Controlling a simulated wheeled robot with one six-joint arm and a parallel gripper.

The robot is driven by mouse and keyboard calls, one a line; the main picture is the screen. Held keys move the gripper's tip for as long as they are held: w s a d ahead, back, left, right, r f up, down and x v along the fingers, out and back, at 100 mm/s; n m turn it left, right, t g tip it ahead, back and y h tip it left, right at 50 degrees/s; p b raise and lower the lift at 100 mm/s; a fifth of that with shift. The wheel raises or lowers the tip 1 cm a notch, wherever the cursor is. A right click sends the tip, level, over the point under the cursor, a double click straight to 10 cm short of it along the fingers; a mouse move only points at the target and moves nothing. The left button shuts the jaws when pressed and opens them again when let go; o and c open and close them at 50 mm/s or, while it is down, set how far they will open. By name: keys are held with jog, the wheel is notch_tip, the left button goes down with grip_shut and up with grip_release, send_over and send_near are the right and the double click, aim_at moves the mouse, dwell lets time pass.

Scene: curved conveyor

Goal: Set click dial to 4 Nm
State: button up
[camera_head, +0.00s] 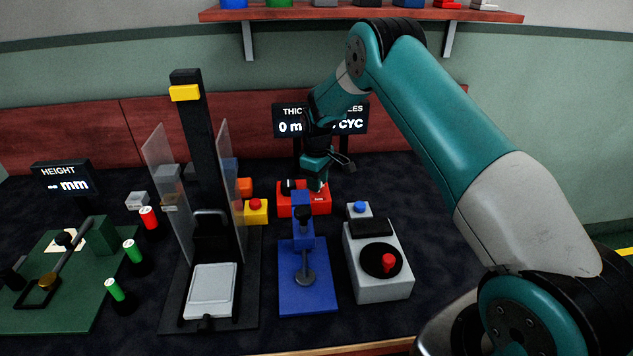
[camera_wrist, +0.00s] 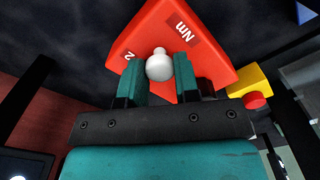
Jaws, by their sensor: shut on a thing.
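The red box (camera_head: 304,204) stands at the back middle of the bench, behind the blue fixture. In the wrist view the red box (camera_wrist: 160,28) carries an "Nm" label and a "2" mark; other marks are hidden. A round white knob (camera_wrist: 158,66) sits at the box, between the two fingers. My gripper (camera_head: 318,183) reaches down to the right part of the red box. In the wrist view my gripper (camera_wrist: 160,72) is shut on the white knob, one finger on each side. I cannot read the dial's setting.
A yellow box with a red button (camera_head: 256,210) is left of the red box. A display (camera_head: 290,120) behind is partly hidden by my arm.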

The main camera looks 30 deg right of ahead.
jog(key=n, duration=0.5)
jog(key=shift+w+r+n, duration=0.1)
jog(key=shift+n, duration=0.2)
jog(key=n, duration=0.5)
jog(key=shift+n+b, duration=0.3)
jog(key=shift+n, duration=0.3)
jog(key=o, duration=0.9)
notch_tip(320, 180, up, 17)
jog(key=shift+r+b, duration=0.2)
jog(key=shift+b, duration=0.35)
